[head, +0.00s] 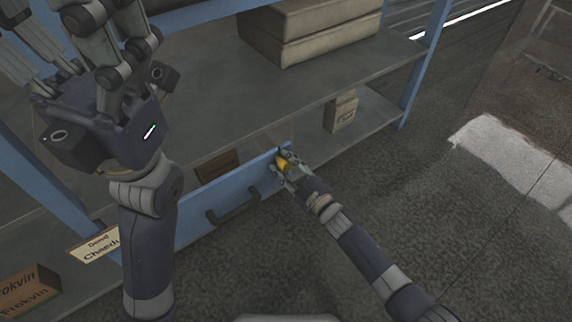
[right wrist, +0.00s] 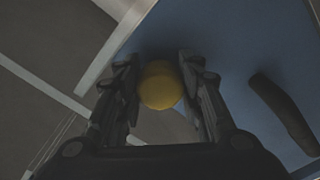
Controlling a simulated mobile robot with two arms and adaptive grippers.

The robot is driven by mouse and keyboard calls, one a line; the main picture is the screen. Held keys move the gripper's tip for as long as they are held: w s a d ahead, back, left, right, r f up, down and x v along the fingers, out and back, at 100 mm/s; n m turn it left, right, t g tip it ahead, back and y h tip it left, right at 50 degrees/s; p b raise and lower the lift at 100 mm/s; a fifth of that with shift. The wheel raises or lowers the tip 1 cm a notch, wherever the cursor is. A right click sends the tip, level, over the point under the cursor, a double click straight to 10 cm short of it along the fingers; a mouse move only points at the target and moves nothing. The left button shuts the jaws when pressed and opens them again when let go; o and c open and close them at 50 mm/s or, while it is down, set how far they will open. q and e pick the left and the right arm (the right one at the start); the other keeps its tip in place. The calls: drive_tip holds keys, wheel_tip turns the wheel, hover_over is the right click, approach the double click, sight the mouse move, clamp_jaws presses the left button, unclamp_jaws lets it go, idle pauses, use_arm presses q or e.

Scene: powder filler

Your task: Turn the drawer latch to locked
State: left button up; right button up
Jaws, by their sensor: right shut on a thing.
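The yellow drawer latch (head: 281,163) sits near the right end of the blue drawer front (head: 190,228). My right gripper (head: 287,170) is at it. In the right wrist view, the latch (right wrist: 160,86) shows as a rounded yellow knob between the two fingers of my right gripper (right wrist: 160,100), which is shut on it. The latch's turn position cannot be told. The drawer has a dark handle (head: 233,208), also in the right wrist view (right wrist: 284,112). My left gripper (head: 75,60) is raised at the upper left, large and close to the camera, with its fingers pointing up and partly cut off.
The drawer is in a blue-framed shelf (head: 417,60) with grey boards. A brown box (head: 217,165) is behind the drawer front, a small box (head: 341,112) to the right, large boxes (head: 320,30) above. The floor (head: 450,210) at right is clear.

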drive_tip(key=o, duration=1.1)
drive_tip(key=shift+c, duration=0.2)
drive_tip(key=v, duration=1.2)
